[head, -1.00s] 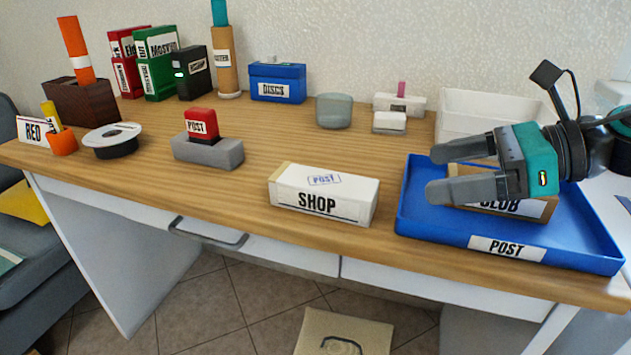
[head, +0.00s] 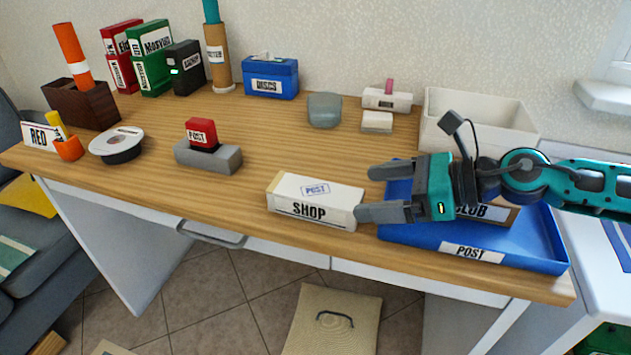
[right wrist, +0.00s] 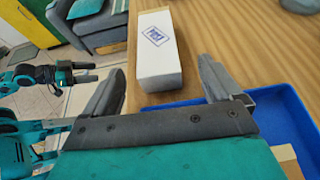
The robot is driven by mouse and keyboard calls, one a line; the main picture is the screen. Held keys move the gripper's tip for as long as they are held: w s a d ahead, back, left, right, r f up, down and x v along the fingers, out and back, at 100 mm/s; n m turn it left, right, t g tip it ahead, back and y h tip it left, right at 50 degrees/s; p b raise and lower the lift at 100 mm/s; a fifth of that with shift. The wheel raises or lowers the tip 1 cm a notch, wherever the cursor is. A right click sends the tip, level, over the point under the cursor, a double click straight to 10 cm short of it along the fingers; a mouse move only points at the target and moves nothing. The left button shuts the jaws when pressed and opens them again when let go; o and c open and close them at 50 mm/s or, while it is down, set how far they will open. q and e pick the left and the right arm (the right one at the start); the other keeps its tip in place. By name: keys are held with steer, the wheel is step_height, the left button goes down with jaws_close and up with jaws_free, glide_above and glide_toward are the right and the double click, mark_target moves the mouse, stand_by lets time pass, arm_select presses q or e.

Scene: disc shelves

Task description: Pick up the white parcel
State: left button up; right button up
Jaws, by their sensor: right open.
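The white parcel (head: 314,203) lies on the desk near its front edge. It reads SHOP on the front and has a blue POST stamp on top. It also shows in the right wrist view (right wrist: 158,48), ahead of the fingers. My right gripper (head: 372,193) is open and empty at the parcel's right end. Its fingers point left toward the parcel. In the right wrist view the parcel lies beyond and between the two fingertips (right wrist: 157,75). I cannot tell if a finger touches it. My left gripper is not in the head view.
A blue POST tray (head: 540,240) with a brown CLUB parcel (head: 497,213) lies under my right arm. A red stamp on a grey base (head: 208,157) stands left of the white parcel. A white bin (head: 480,115) is at the back right. Desk behind the parcel is clear.

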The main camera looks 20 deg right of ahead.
mark_target(338, 195)
steer(key=shift+w+a, duration=0.1)
steer(key=shift+a, duration=0.15)
steer(key=a+p, duration=0.1)
steer(key=w+p, duration=0.1)
steer(key=p, duration=0.1)
steer(key=a+p, duration=0.1)
steer(key=p, duration=0.1)
steer(key=shift+w+a+f, duration=0.25)
steer(key=shift+a, duration=0.1)
steer(key=shift+p+x, duration=0.5)
steer(key=shift+x, duration=0.35)
steer(key=shift+w+a+f, duration=0.1)
steer(key=shift+w+f, duration=0.05)
steer(key=shift+f, duration=0.3)
steer(key=c, duration=1.2)
